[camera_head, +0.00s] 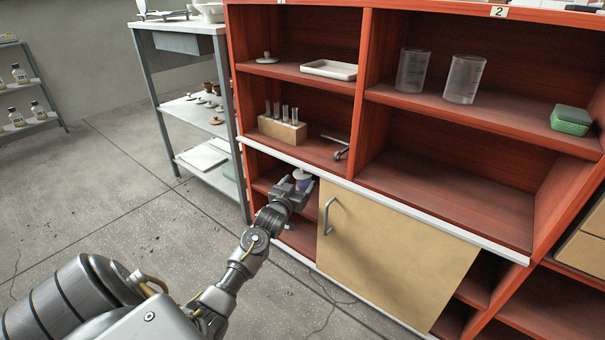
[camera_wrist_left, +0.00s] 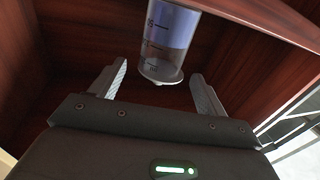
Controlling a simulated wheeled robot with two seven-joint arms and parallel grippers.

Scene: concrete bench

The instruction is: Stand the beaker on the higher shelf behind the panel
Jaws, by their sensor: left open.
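A beaker with blue-violet contents and dark markings (camera_wrist_left: 168,35) shows in the left wrist view, its top cut off by the frame. In the head view it is a small violet and whitish shape (camera_head: 304,182), partly hidden by my left gripper. My left gripper (camera_head: 292,188) reaches into the cabinet's opening left of the tan panel (camera_head: 385,250). In the wrist view its fingers (camera_wrist_left: 160,84) are open, one on each side of the beaker's lower end, with visible gaps. My right gripper is not in view.
The red cabinet's upper compartments hold two clear beakers (camera_head: 464,79), a green sponge (camera_head: 571,120), a white tray (camera_head: 329,69) and a test-tube rack (camera_head: 282,130). The panel's handle (camera_head: 328,214) is close to my left gripper's right. A grey rack (camera_head: 190,110) stands left.

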